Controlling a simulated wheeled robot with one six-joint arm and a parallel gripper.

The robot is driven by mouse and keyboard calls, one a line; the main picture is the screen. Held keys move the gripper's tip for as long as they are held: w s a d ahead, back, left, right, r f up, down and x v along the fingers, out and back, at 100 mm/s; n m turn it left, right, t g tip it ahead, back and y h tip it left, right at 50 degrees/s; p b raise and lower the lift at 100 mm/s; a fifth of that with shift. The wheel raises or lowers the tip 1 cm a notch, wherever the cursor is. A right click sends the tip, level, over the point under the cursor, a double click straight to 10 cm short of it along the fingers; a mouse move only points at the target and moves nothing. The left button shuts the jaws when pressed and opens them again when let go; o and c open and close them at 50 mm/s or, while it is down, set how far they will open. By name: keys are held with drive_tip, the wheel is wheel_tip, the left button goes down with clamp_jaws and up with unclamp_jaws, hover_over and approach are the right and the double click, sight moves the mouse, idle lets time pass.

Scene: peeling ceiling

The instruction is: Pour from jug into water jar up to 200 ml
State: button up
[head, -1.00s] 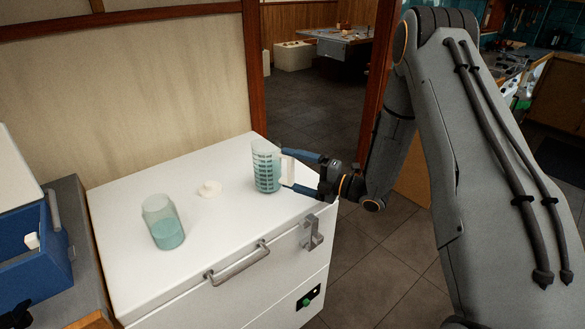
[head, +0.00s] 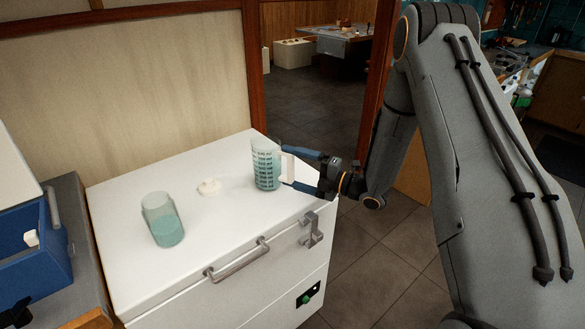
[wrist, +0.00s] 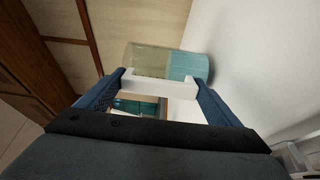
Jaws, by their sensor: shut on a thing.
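A clear jug (head: 265,171) with dark measuring marks and blue-green liquid is upright at the right of the white chest's top. It also shows in the wrist view (wrist: 150,59), with its liquid on one side. My gripper (head: 289,166) is to its right, its blue fingers shut on the jug's white handle (wrist: 150,80). I cannot tell whether the jug's base touches the chest. The water jar (head: 163,221), clear and open, stands at the chest's left, apart from the jug, with blue-green liquid in its lower part. No volume marks are readable on the jar.
A small white lid-like piece (head: 209,187) lies between jar and jug on the white chest (head: 225,225). The chest has a metal handle (head: 238,262) and latch (head: 312,230) in front. A blue cooler (head: 35,270) stands left. The chest's front top is clear.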

drive_tip(key=shift+f+b, duration=0.4)
drive_tip(key=shift+f, duration=0.15)
drive_tip(key=o, duration=1.7)
drive_tip(key=p+v, duration=0.1)
drive_tip(key=v, duration=0.8)
